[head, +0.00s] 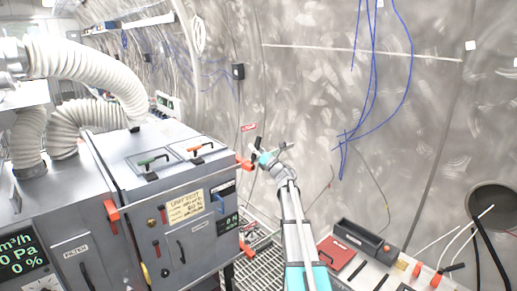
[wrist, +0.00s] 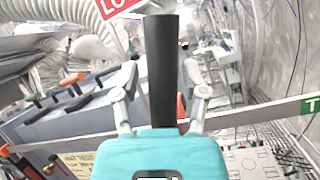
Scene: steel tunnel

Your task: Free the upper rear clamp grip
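The cabinet (head: 165,205) stands at the left with orange-red clamps on its edges. The upper rear clamp (head: 244,163) is at its far right top corner, and an orange piece (wrist: 181,106) shows behind the dark bar in the wrist view. My gripper (head: 268,154) is beside this clamp in the head view. In the wrist view my gripper (wrist: 161,73) has its two fingers apart. A black upright bar (wrist: 162,62), seemingly the clamp grip, shows between them with a visible gap on each side. Its contact with the palm is hidden.
Other orange clamps sit at the cabinet's front left (head: 111,210) and lower right (head: 246,248). A red sign (head: 249,127) is behind my gripper. White hoses (head: 90,65) rise at left.

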